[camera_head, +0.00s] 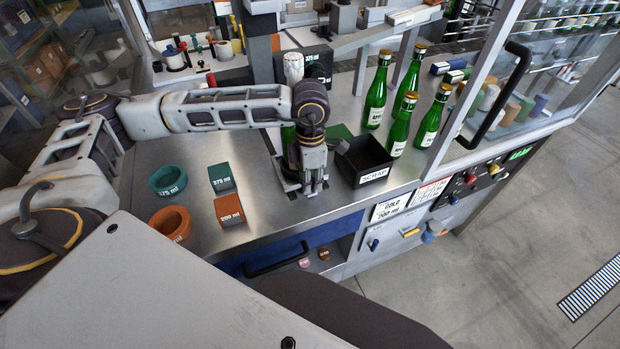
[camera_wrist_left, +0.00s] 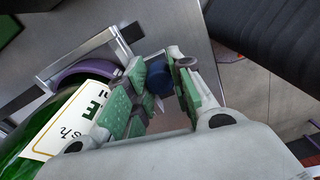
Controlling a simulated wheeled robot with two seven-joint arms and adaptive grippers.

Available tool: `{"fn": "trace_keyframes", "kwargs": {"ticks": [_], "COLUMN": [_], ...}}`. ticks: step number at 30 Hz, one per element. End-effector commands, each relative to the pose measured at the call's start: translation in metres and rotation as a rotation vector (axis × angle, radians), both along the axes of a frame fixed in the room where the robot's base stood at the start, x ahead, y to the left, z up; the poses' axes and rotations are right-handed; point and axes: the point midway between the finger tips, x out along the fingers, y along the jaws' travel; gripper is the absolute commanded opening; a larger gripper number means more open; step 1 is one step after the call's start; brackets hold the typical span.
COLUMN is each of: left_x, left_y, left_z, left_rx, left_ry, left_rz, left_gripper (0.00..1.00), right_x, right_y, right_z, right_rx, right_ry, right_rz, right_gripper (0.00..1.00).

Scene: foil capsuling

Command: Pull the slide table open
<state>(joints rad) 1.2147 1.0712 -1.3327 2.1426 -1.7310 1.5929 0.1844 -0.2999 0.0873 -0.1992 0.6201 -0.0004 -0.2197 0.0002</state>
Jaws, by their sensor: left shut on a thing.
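My left gripper (camera_head: 311,190) points down at the front edge of the steel workbench, over what looks like the metal slide table (camera_head: 284,183). In the left wrist view, the green-padded fingers (camera_wrist_left: 157,100) are closed around a dark blue knob (camera_wrist_left: 157,77), which is partly hidden between them. A green bottle (camera_wrist_left: 40,128) with a white label is beside the fingers in that view, next to a purple curved support (camera_wrist_left: 85,72). My arm hides most of the slide table and that bottle in the head view. My right gripper is not in view.
A black scrap bin (camera_head: 374,176) stands just right of the gripper, with several green bottles (camera_head: 375,98) behind it. Teal (camera_head: 222,177) and orange (camera_head: 229,208) blocks and two bowls (camera_head: 168,180) stand to the left. A black-handled drawer (camera_head: 277,262) is below.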

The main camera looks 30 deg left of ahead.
Motion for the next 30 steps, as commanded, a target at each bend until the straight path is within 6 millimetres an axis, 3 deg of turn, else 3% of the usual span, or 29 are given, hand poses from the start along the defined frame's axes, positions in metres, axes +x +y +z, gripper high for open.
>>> {"fn": "trace_keyframes", "kwargs": {"ticks": [3,17,30], "left_x": [0.001,0.001,0.002], "left_y": [0.0,0.001,0.001], "left_z": [0.001,0.004,0.045], "left_rx": [0.001,0.0,0.0], "left_ry": [-0.002,-0.004,-0.004], "left_rz": [0.001,0.001,0.001], "left_gripper": [0.34,0.34,0.34], "right_x": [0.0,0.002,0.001], "right_y": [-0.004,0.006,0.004], "right_z": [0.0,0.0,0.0], "right_rx": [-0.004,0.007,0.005], "right_ry": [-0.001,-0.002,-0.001], "right_rz": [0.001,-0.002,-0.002], "right_gripper": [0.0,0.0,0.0]}}
